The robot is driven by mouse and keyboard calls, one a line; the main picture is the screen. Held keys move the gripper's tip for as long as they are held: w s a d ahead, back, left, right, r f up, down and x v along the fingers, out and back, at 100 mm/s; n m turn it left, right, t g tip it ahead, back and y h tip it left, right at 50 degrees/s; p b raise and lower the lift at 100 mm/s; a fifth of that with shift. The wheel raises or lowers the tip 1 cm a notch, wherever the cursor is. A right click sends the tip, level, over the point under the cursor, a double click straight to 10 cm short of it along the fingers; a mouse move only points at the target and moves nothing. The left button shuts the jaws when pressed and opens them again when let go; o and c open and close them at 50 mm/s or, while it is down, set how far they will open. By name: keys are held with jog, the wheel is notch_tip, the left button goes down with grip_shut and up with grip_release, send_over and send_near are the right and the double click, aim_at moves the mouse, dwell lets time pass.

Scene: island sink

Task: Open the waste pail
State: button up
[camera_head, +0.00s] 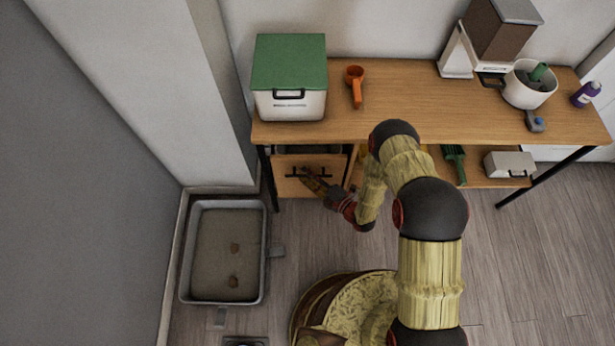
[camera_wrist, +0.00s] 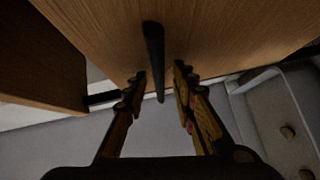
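A white box with a green lid (camera_head: 289,62) stands on the left end of the wooden table; it looks like the waste pail. Its lid is down, and a dark handle (camera_head: 289,94) is on its front. My gripper (camera_head: 312,180) is below the tabletop, in front of a wooden cabinet front (camera_head: 283,187) with a dark bar handle. In the wrist view my gripper (camera_wrist: 159,75) is open, with a black bar handle (camera_wrist: 154,45) between its fingers. I cannot tell whether they touch it. The pail is not in the wrist view.
A grey tray (camera_head: 185,250) with brown clumps lies on the floor at left. An orange scoop (camera_head: 355,85), a white pot (camera_head: 528,88) and a purple bottle (camera_head: 586,94) stand on the table (camera_head: 420,100). A white box (camera_head: 508,163) sits on the lower shelf.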

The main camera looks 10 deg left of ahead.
jog(key=shift+a, duration=0.1)
jog(key=shift+c, duration=1.1)
grip_shut()
